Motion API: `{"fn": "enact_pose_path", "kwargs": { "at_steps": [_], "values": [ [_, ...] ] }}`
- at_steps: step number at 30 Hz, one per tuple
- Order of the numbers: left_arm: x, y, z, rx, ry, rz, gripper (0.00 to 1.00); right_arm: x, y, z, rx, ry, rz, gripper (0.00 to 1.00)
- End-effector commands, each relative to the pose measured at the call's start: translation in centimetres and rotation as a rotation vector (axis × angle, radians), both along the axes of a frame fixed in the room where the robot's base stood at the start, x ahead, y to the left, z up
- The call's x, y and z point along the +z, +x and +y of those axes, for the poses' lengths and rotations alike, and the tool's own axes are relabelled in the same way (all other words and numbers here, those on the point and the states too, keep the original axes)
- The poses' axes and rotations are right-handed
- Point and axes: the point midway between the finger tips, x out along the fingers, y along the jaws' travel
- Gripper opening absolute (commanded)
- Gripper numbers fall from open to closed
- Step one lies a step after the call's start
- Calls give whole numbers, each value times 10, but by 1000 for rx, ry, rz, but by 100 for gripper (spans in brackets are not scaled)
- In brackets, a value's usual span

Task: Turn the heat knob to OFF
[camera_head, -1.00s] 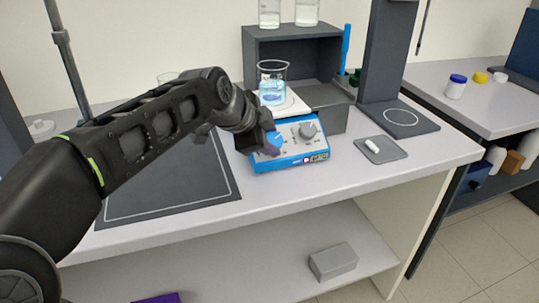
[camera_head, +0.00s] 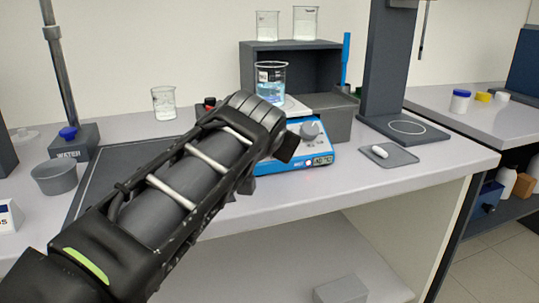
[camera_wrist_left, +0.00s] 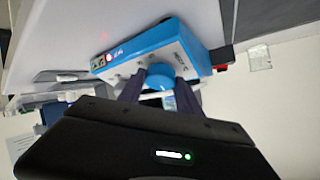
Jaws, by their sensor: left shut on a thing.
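The blue hotplate (camera_head: 318,158) stands on the bench, with a small display on its front and a grey knob (camera_head: 310,131) at its right. In the left wrist view, a blue knob (camera_wrist_left: 160,79) on the same hotplate (camera_wrist_left: 170,45) sits between the fingers of my left gripper (camera_wrist_left: 158,83), which is shut on it. Its pointer and markings cannot be read. In the head view, my left wrist hides the blue knob and the fingertips. A beaker of blue liquid (camera_head: 270,82) stands on the white top plate. My right gripper is not in view.
A dark shelf box (camera_head: 312,62) with beakers on top stands behind the hotplate. A grey tray (camera_head: 389,156) with a white piece lies to the right. An empty-looking beaker (camera_head: 164,102) and a grey bowl (camera_head: 55,178) stand at the left.

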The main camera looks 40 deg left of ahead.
Motion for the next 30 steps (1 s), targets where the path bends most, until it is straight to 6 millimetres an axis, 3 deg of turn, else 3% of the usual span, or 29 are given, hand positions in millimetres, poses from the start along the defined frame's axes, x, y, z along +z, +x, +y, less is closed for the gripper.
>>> {"fn": "enact_pose_path", "kwargs": {
  "at_steps": [1, 7, 24, 25, 30],
  "values": [
    [-6, 0, 0, 27, -8, -12, 1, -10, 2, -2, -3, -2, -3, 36],
    [-4, 0, -1, 109, -44, -59, 0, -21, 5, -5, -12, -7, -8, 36],
    [-2, 1, -2, 149, -63, -81, 0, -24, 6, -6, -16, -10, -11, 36],
    [-2, 1, -2, 149, -63, -81, 42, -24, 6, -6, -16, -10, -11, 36],
    [-1, 1, -2, 148, -62, -81, 56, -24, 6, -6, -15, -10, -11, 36]
  ]
}}
